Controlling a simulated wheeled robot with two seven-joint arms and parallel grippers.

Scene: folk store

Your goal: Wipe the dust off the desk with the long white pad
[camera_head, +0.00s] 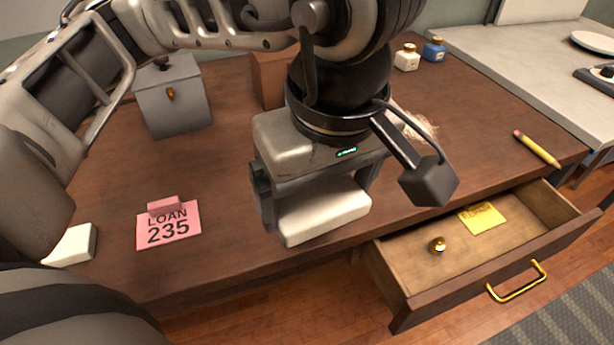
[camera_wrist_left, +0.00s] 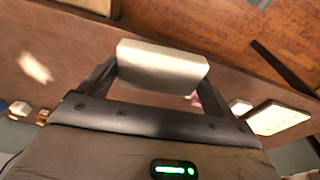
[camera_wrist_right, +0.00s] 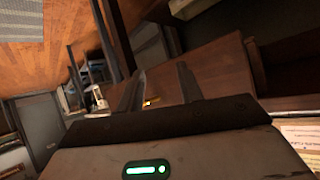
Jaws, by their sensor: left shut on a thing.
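The long white pad (camera_head: 325,212) is held between the fingers of my left gripper (camera_head: 316,198), above the front part of the brown desk (camera_head: 235,255). The pad also shows across the fingers in the left wrist view (camera_wrist_left: 163,63). A pale, fuzzy dust patch (camera_head: 420,126) lies on the desk behind and right of the gripper, partly hidden by my arm. A pale smear, seemingly the same dust, shows in the left wrist view (camera_wrist_left: 35,67). My right gripper (camera_wrist_right: 160,82) has its fingers apart with nothing between them.
An open drawer (camera_head: 395,270) sticks out at the front right, holding a yellow note (camera_head: 482,218) and a brass piece (camera_head: 437,245). A grey box (camera_head: 173,97), pink loan card (camera_head: 170,230), white block (camera_head: 72,245), pencil (camera_head: 537,148), white bottle (camera_head: 406,57) and blue bottle (camera_head: 434,49) stand around.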

